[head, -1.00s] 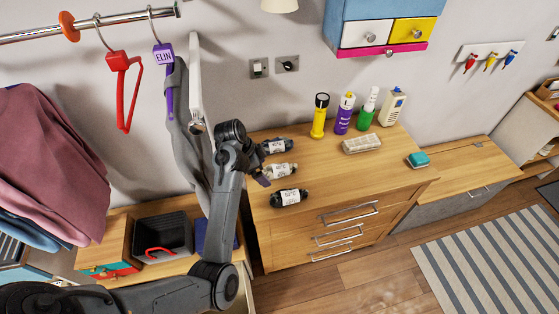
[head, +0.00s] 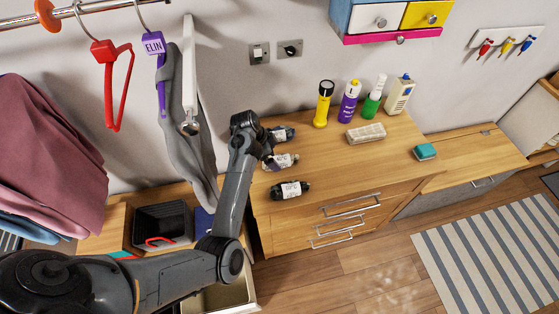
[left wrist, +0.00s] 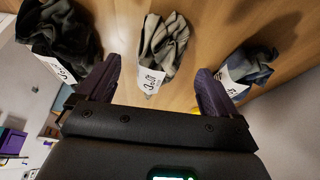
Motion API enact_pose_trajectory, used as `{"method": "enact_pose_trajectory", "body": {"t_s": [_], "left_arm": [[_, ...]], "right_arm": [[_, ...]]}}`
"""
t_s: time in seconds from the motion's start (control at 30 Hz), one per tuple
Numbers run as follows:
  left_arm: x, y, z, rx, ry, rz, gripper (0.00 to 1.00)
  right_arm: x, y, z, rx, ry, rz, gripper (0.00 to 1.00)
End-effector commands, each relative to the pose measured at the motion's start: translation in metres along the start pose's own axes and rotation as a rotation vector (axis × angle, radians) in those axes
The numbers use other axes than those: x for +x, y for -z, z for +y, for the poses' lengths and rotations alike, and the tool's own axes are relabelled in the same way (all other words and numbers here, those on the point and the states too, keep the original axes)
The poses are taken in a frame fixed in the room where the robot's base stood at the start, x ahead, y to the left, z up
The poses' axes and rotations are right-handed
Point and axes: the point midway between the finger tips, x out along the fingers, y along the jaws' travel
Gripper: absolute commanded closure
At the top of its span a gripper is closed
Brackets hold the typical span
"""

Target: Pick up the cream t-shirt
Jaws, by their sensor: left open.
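The cream t-shirt (head: 284,161) is a small rolled bundle with a white paper label. It lies on the wooden dresser top between two dark bundles, and my arm covers part of its left end. In the left wrist view the t-shirt (left wrist: 165,42) is in the middle, just beyond and between the fingertips, its label (left wrist: 150,72) towards me. My left gripper (left wrist: 157,76) is open, with nothing between its fingers. In the head view the left gripper (head: 268,160) is close to the bundle's left end. My right gripper is not in view.
A black bundle (head: 290,190) lies nearer and a dark blue-grey bundle (head: 284,134) farther. Several bottles (head: 349,103) and a pale brush-like block (head: 366,133) stand farther right on the dresser. A grey garment (head: 180,130) hangs behind my arm. The dresser's right front is clear.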

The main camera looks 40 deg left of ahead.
Motion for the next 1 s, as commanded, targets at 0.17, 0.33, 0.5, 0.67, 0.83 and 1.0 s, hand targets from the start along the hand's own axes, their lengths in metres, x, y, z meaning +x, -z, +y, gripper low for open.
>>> {"method": "enact_pose_trajectory", "body": {"t_s": [0.17,0.33,0.5,0.67,0.83,1.0], "left_arm": [[0.022,0.003,0.001,0.000,-0.004,-0.001,0.06],[0.039,0.003,0.001,0.000,-0.002,-0.001,0.06],[0.043,0.003,0.001,0.001,-0.001,-0.001,0.06],[0.042,0.002,0.001,0.001,-0.001,-0.001,0.11],[0.042,0.002,0.001,0.001,-0.001,-0.001,0.37],[0.042,0.002,0.001,0.001,-0.001,-0.001,0.63]], "right_arm": [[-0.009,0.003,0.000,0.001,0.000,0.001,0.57],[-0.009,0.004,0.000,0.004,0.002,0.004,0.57],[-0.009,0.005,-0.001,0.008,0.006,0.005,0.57],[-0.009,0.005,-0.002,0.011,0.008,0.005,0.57],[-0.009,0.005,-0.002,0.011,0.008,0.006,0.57],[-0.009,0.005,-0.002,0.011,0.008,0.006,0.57]]}}
